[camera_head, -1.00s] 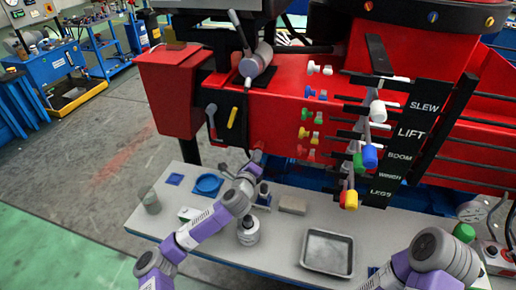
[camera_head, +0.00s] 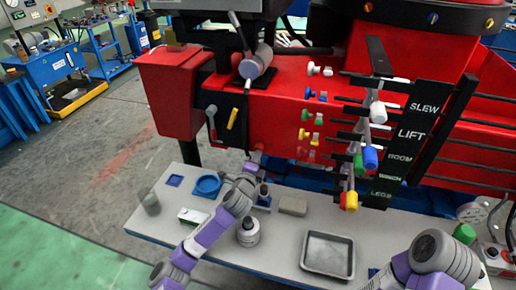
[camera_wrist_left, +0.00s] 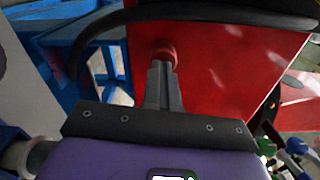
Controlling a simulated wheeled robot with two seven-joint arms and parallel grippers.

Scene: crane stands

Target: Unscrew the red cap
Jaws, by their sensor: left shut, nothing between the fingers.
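The red cap (camera_wrist_left: 163,52) is a small round knob on the lower part of the red crane body (camera_wrist_left: 222,75) in the left wrist view. My left gripper (camera_wrist_left: 164,72) is shut, its two fingers together and empty. The fingertips point at the cap and overlap its lower edge in the picture; I cannot tell whether they touch it. In the head view my left gripper (camera_head: 254,161) is just below the crane's red panel (camera_head: 275,110), and the cap is too small or hidden to make out. My right arm enters at lower right; its gripper is out of view.
Control levers with coloured knobs (camera_head: 370,157) stand to the right. A black hose (camera_wrist_left: 200,14) crosses above the cap.

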